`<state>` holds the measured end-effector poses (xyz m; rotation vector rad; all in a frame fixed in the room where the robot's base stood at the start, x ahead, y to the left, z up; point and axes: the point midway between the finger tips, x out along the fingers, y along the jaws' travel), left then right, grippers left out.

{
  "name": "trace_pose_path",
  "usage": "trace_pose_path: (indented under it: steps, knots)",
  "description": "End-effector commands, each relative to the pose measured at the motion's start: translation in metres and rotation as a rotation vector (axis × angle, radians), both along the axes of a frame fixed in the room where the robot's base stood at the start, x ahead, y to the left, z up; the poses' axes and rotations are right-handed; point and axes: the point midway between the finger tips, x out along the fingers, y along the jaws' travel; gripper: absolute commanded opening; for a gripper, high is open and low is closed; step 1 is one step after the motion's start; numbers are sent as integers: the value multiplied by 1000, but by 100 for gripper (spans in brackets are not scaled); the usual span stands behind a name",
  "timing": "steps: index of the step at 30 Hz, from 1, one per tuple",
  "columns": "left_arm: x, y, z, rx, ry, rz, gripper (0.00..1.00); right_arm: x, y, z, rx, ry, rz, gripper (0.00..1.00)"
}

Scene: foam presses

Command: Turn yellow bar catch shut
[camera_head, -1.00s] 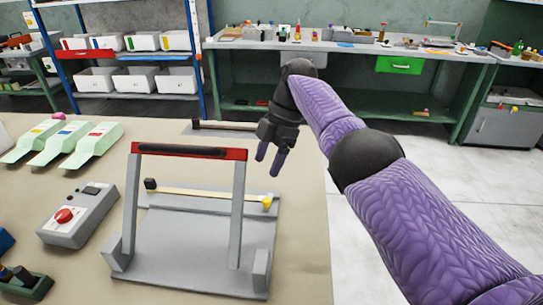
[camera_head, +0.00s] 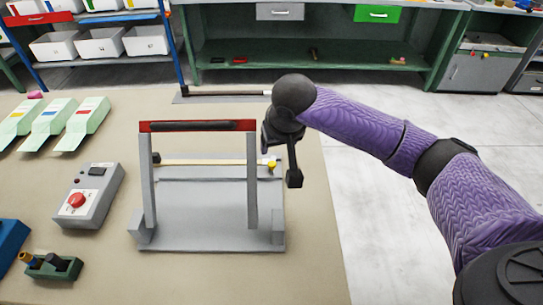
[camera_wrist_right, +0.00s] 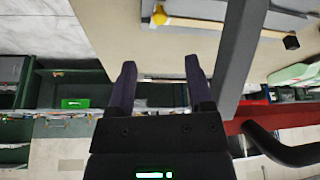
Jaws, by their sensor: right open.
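The grey press (camera_head: 205,215) stands on the table with its red-topped handle frame (camera_head: 150,127) upright. Behind the frame a pale yellow bar (camera_head: 210,162) lies across the press. A small black block (camera_head: 156,158) is at its left end and a yellow knob (camera_head: 272,166) at its right end. My right gripper (camera_head: 281,163) is just by the knob, beside the frame's right post. In the right wrist view the gripper (camera_wrist_right: 160,65) is open with nothing between its fingers. The knob (camera_wrist_right: 160,17) shows beyond the fingertips, apart from them. My left gripper is out of view.
A grey control box (camera_head: 85,195) with a red knob stands left of the press. Green trays (camera_head: 45,120) lie at the back left. A dark green holder (camera_head: 52,268) is at the front left. A second bar (camera_head: 225,93) lies behind the press. The table strip right of the press is bare.

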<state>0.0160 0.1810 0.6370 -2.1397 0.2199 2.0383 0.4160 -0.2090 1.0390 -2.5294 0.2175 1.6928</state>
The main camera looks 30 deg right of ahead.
Motion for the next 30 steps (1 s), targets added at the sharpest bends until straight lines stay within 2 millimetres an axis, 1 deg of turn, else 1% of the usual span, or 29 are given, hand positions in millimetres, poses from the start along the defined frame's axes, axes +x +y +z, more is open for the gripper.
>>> trace_pose_path:
  steps: [2,9,12,16,23,24,26,27,29,30]
  knots:
    - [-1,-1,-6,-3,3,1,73,2,0,-12,4,1,-7,66]
    - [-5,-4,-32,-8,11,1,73,24,-4,-68,4,1,-8,66]
    - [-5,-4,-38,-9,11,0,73,31,-5,-83,2,2,-7,66]
    - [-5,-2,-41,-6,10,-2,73,36,-6,-91,3,0,-6,66]
    - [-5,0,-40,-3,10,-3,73,36,-6,-90,3,-3,-5,66]
    - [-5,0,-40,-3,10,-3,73,36,-6,-90,3,-3,-5,62]
    - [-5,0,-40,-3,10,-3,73,36,-6,-90,3,-3,-5,50]
    - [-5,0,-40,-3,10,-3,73,36,-6,-90,3,-3,-5,41]
    - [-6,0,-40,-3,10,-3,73,36,-6,-90,3,-2,-5,28]
    - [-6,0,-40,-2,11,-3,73,36,-6,-90,2,-1,-6,20]
